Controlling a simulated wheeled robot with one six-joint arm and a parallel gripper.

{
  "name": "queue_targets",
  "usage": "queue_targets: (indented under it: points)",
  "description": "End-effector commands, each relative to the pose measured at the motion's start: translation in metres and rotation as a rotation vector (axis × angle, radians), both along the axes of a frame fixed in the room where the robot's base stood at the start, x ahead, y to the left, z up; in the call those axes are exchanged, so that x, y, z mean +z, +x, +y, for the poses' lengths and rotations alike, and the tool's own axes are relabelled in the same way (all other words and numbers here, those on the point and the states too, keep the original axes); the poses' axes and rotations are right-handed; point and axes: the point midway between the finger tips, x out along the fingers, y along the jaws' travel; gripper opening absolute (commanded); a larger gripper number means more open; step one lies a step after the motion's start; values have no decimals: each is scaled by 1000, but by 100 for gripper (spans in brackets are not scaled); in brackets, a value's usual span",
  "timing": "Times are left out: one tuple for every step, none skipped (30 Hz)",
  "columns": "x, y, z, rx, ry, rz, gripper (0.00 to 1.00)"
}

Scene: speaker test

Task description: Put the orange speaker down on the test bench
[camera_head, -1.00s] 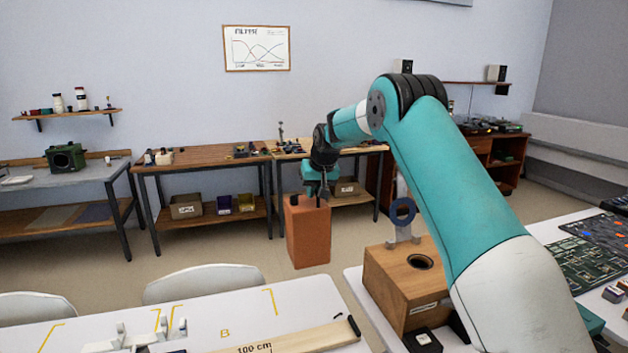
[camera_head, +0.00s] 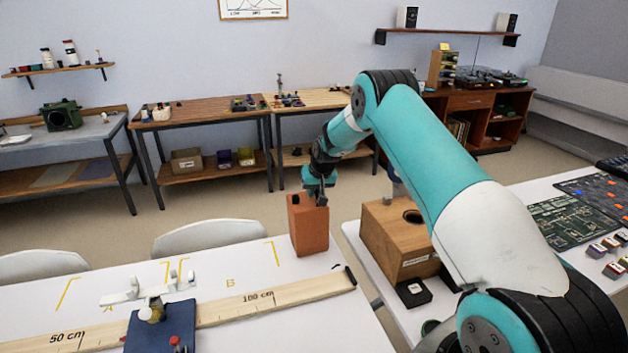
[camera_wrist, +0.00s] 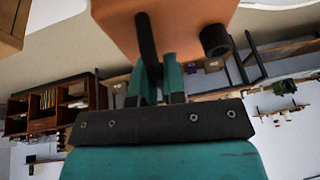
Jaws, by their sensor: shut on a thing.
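The orange speaker (camera_head: 309,228) is a box, roughly upright, at the far right corner of the white test bench (camera_head: 215,330). It stands right of the yellow corner mark (camera_head: 271,252) beside letter B. Its lower end overlaps the bench top; I cannot tell whether it touches. My gripper (camera_head: 315,193) is shut on the speaker's top from above. In the wrist view the speaker (camera_wrist: 185,22) fills the top middle, with a dark round tube on it, and my gripper's fingers (camera_wrist: 161,80) meet it. The exact grip contact is partly hidden.
A wooden box with a round hole (camera_head: 395,245) stands close right on another table. White chairs (camera_head: 208,236) are behind the bench.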

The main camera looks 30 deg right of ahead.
Motion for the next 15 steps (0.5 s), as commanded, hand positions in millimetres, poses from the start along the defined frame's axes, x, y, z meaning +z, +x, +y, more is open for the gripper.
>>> queue_targets:
  points:
    - [3,2,0,0,-2,-8,0]
    - [3,2,0,0,-2,-8,0]
    - [3,2,0,0,-2,-8,0]
    - [3,2,0,0,-2,-8,0]
    - [3,2,0,0,-2,-8,0]
    - [3,2,0,0,-2,-8,0]
    - [3,2,0,0,-2,-8,0]
    - [2,2,0,0,-2,-8,0]
    - [1,2,0,0,-2,-8,0]
    - [-2,0,0,0,0,-1,14]
    - [-1,0,0,0,0,-1,20]
    - [-1,0,0,0,0,-1,30]
    - [-1,0,0,0,0,-1,37]
    - [-1,0,0,0,0,-1,37]
    - [-1,0,0,0,0,-1,37]
